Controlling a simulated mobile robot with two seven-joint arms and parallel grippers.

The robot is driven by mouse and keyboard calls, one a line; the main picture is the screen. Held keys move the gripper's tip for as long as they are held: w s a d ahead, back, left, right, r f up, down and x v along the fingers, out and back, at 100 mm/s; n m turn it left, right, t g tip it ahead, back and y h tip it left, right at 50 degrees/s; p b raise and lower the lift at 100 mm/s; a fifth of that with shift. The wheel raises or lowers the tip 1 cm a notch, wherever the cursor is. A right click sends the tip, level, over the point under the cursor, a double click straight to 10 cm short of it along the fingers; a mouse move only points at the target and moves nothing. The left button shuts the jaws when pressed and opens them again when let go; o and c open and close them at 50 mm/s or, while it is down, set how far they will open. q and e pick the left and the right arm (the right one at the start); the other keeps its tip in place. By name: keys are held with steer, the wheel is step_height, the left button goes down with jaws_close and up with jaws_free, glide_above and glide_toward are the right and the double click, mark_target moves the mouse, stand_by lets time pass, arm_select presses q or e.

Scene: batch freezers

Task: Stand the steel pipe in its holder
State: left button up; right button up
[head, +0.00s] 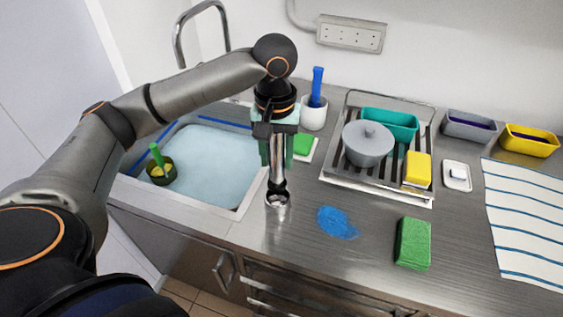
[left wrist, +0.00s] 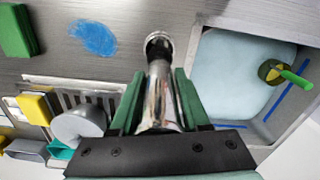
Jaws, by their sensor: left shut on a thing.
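My left gripper (head: 276,160) points down over the counter beside the sink and is shut on the shiny steel pipe (head: 278,172). The pipe is about upright and also shows between the green fingers in the left wrist view (left wrist: 160,98). Its holder (head: 277,203), a short round steel cup, stands on the counter by the sink's right edge. The pipe's lower end is right at the holder's mouth. Part of the dark opening shows in front of it, and I cannot tell whether the end is inside. My right gripper is not in view.
The sink (head: 240,208) lies left of the holder with a green cup (head: 160,178) in it. A blue patch (head: 337,222) and green sponge (head: 413,244) are to the right. Behind stand a white pot (head: 313,117) with a blue handle and a dish rack (head: 330,174).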

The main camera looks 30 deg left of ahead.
mark_target(277, 174)
arm_select(q)
steer(key=shift+f, duration=0.65)
step_height(277, 174, down, 4)
steer(key=b, duration=0.3)
steer(key=shift+p, duration=0.3)
steer(key=shift+d+p, duration=0.1)
steer(key=shift+p, duration=0.45)
stand_by(0.7)
steer(key=shift+p, duration=0.65)
